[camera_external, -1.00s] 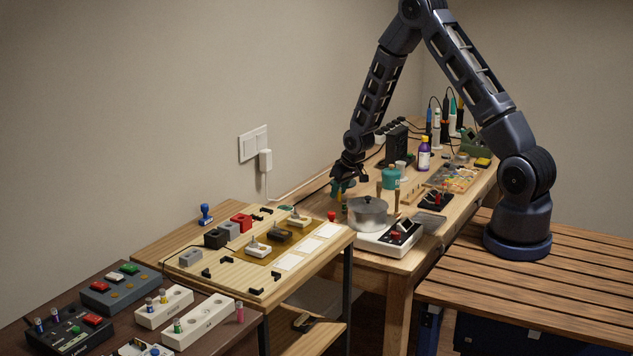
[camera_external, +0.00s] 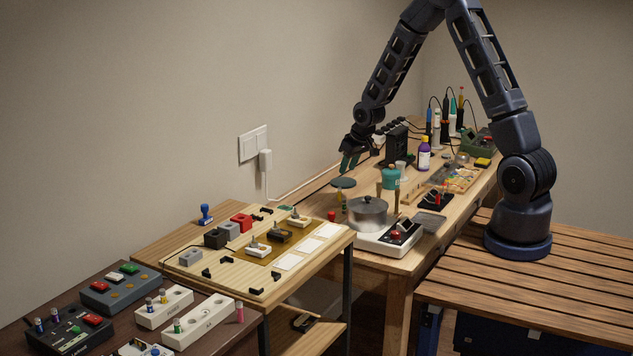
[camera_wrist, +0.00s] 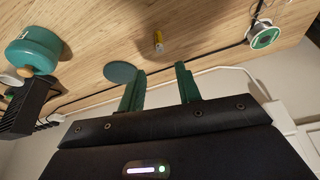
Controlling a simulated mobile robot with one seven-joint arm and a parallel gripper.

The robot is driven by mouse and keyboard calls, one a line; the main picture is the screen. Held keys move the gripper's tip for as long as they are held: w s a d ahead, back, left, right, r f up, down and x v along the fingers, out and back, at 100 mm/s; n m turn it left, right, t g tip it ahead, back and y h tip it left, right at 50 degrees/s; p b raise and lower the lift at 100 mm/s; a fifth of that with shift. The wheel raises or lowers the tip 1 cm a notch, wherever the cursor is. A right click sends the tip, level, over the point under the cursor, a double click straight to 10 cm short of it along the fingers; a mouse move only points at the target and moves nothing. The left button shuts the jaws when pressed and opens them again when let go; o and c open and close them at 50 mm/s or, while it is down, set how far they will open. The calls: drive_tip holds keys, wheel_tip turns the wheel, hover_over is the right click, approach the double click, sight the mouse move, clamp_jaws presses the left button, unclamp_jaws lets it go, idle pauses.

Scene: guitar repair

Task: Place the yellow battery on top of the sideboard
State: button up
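A small yellow cylinder, which looks like the yellow battery (camera_wrist: 158,42), is on the wooden workbench in the wrist view. It lies beyond my fingertips and is not touched by them. I cannot make it out clearly in the external view. My gripper (camera_external: 347,163) is above the far left side of the workbench (camera_external: 318,205). Its two green fingers are apart and empty in the wrist view (camera_wrist: 160,82). I cannot tell for sure which piece of furniture is the sideboard.
A dark green disc (camera_external: 344,183) lies under my gripper. A spool (camera_wrist: 263,37) and cables show in the wrist view. A lower wooden table (camera_external: 160,248) stands left.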

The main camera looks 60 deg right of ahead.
drive_tip(key=s+a+r, duration=0.3)
drive_tip(key=s+r, duration=0.2)
drive_tip(key=r, duration=0.3)
drive_tip(key=s+a+r+n, duration=0.1)
drive_tip(key=s+a+r, duration=0.35)
drive_tip(key=r, duration=0.35)
drive_tip(key=s+a+r, duration=0.3)
drive_tip(key=s+r, duration=0.2)
drive_tip(key=r, duration=0.2)
drive_tip(key=s+a+r, duration=0.2)
drive_tip(key=s+r, duration=0.1)
drive_tip(key=s, duration=0.4)
drive_tip(key=s+a+r+n, duration=0.1)
drive_tip(key=s+a+r, duration=0.1)
drive_tip(key=s, duration=0.6)
drive_tip(key=s+a+r+y, duration=0.1)
drive_tip(key=s+a+r, duration=0.1)
drive_tip(key=s+r, duration=0.2)
drive_tip(key=s, duration=0.3)
drive_tip(key=shift+s+a+n, duration=0.2)
drive_tip(key=shift+a+n, duration=0.05)
drive_tip(key=shift+n, duration=0.05)
drive_tip(key=shift+o, duration=0.5)
drive_tip(key=shift+s+a, duration=0.1)
drive_tip(key=shift+s, duration=0.5)
